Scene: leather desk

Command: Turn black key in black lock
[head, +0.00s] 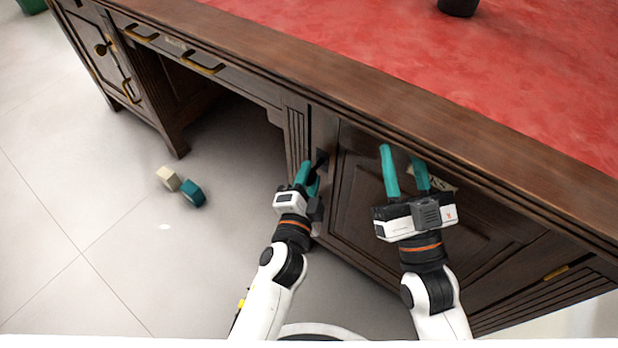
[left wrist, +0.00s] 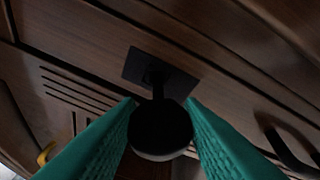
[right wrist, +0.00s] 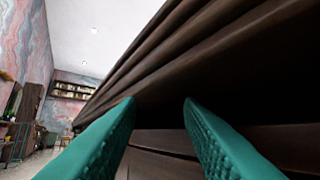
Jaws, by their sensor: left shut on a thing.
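The black key (left wrist: 160,128) has a round head and sits between the two teal fingers of my left gripper (left wrist: 162,115) in the left wrist view. Its shaft runs to the black lock (left wrist: 135,66), a square plate on the dark wooden cabinet door. In the head view my left gripper (head: 311,172) is shut on the key at the door's left edge, and the black lock (head: 322,158) shows just beyond the fingertips. My right gripper (head: 402,153) is open and empty in front of the cabinet door, below the desk edge; it also shows open in the right wrist view (right wrist: 158,105).
The wooden desk (head: 330,88) has a red leather top and brass drawer handles (head: 203,67). A cream block (head: 168,178) and a teal block (head: 193,193) lie on the tiled floor at left. The desk's overhanging edge is close to my right gripper. A dark pot (head: 458,6) stands on top.

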